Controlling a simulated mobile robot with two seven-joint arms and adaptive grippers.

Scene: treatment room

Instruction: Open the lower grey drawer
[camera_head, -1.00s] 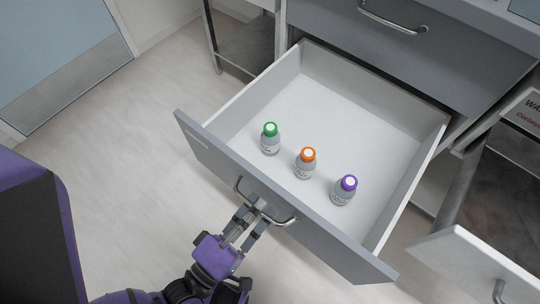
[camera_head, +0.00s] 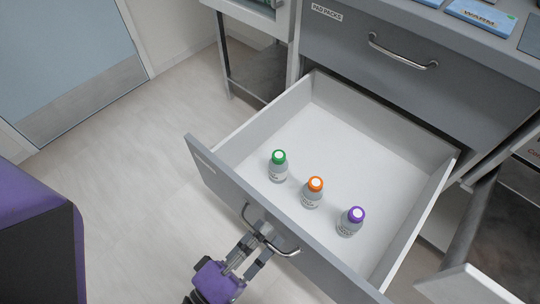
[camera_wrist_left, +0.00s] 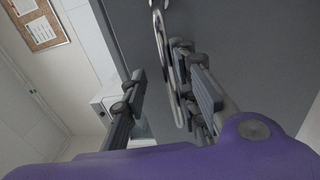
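The lower grey drawer (camera_head: 215,172) is pulled far out of its cabinet, and its white inside (camera_head: 365,150) shows. Its metal bar handle (camera_head: 283,252) is on the front panel. In the left wrist view, the two fingers of my left gripper (camera_wrist_left: 165,95) stand apart. The handle (camera_wrist_left: 161,38) runs between them, close to the right finger. Whether a finger touches it I cannot tell. My right gripper is in neither view.
Bottles with a green cap (camera_head: 278,166), an orange cap (camera_head: 313,193) and a purple cap (camera_head: 350,222) stand upright in the drawer. A shut grey drawer (camera_head: 425,85) is above. An open white-fronted drawer (camera_head: 470,285) is at right. Floor at left (camera_head: 140,190) is clear.

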